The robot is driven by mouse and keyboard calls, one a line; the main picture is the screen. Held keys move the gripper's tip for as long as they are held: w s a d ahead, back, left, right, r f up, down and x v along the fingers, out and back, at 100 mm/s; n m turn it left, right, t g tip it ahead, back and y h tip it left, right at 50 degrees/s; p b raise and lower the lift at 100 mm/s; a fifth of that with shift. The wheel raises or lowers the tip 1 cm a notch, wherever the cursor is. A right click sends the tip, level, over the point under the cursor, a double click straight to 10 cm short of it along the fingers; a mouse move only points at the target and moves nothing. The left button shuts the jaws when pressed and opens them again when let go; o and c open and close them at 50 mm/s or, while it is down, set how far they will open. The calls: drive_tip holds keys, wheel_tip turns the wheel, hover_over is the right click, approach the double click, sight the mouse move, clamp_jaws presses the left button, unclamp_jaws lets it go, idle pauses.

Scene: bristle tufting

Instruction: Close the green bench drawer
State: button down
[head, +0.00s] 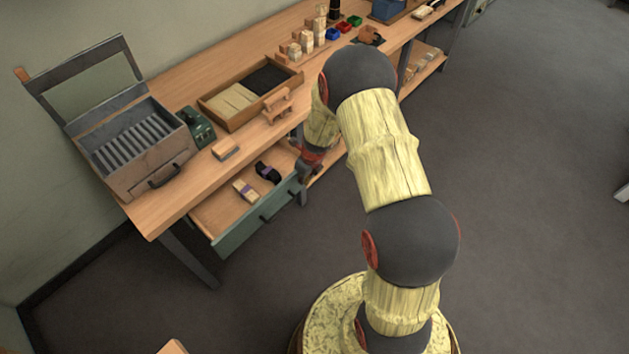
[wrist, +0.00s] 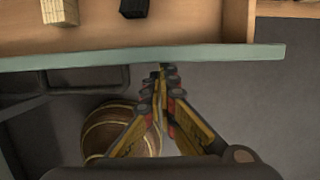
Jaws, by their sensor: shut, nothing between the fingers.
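The green bench drawer (head: 252,222) hangs open under the left part of the workbench. A pale bundle with a purple band (head: 245,190) and a black bundle (head: 268,173) lie inside it. My gripper (head: 307,172) is at the right end of the drawer, partly hidden behind my own arm in the head view. In the wrist view the drawer's green front edge (wrist: 215,54) runs across the picture, with the two bundles behind it. The shut, empty fingertips (wrist: 163,72) point at the outer side of that front. I cannot tell whether they touch it.
On the workbench (head: 180,205) stand an open grey case (head: 150,165), a green device (head: 198,128), a wooden tray (head: 207,104) and wooden blocks (head: 304,42). A bench leg (head: 190,255) stands left of the drawer. The floor (head: 530,200) to the right is clear.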

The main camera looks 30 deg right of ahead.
drive_tip(key=w+a+p, duration=0.1)
drive_tip(key=w+p, duration=0.2)
drive_tip(key=w, duration=0.1)
drive_tip(key=w+a+p, duration=0.2)
drive_tip(key=w+p, duration=0.1)
drive_tip(key=w, duration=0.2)
drive_tip(key=w+a+p, duration=0.1)
drive_tip(key=w+p, duration=0.2)
drive_tip(key=w, duration=0.1)
drive_tip(key=shift+w+a+r+p, duration=0.15)
drive_tip(key=shift+w+a+p, duration=0.05)
drive_tip(key=shift+p, duration=0.1)
drive_tip(key=shift+w+a+p, duration=0.15)
drive_tip(key=shift+w+p, duration=0.1)
drive_tip(key=shift+w, duration=0.25)
drive_tip(key=shift+w+a+p, duration=0.15)
drive_tip(key=shift+w+p, duration=0.05)
drive_tip(key=shift+w, duration=0.3)
